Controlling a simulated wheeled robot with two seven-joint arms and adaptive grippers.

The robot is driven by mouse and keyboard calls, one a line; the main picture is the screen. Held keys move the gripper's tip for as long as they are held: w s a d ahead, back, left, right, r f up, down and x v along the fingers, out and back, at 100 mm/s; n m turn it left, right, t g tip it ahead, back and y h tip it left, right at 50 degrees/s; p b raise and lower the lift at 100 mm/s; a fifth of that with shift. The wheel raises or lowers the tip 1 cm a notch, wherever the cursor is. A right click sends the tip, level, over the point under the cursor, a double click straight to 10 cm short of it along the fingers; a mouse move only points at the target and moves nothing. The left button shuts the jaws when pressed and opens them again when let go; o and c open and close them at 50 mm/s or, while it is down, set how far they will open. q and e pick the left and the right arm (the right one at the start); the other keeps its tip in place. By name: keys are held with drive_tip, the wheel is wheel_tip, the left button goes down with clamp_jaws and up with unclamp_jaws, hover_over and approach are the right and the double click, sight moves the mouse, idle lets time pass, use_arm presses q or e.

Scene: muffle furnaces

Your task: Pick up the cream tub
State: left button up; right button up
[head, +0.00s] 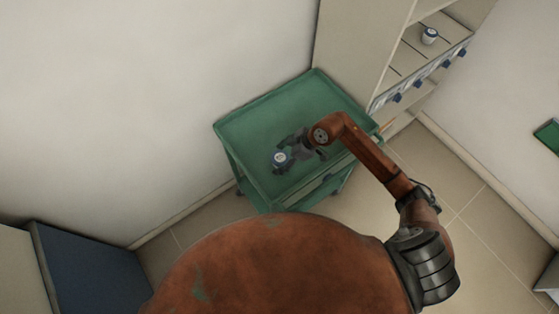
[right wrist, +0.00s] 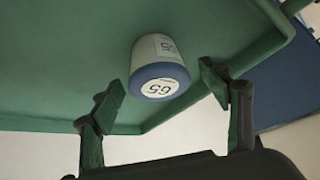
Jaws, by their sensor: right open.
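The cream tub (head: 280,158) is a small white tub with a blue lid and a round white label. It stands on the green cart top (head: 313,92). In the right wrist view the tub (right wrist: 159,66) shows the number 65 on its lid label and on its side. My right gripper (head: 299,156) is over the cart top at the tub. In the right wrist view its two fingers (right wrist: 163,84) are spread, one on each side of the tub, with gaps to it. My left gripper is not in view.
A beige shelf unit (head: 358,45) stands behind the cart, with another white and blue tub (head: 429,36) on a shelf. A wall (head: 150,90) runs close along the cart's left side. The rest of the cart top is clear.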

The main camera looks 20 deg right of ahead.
drive_tip(key=shift+r, duration=0.1)
drive_tip(key=c, duration=1.4)
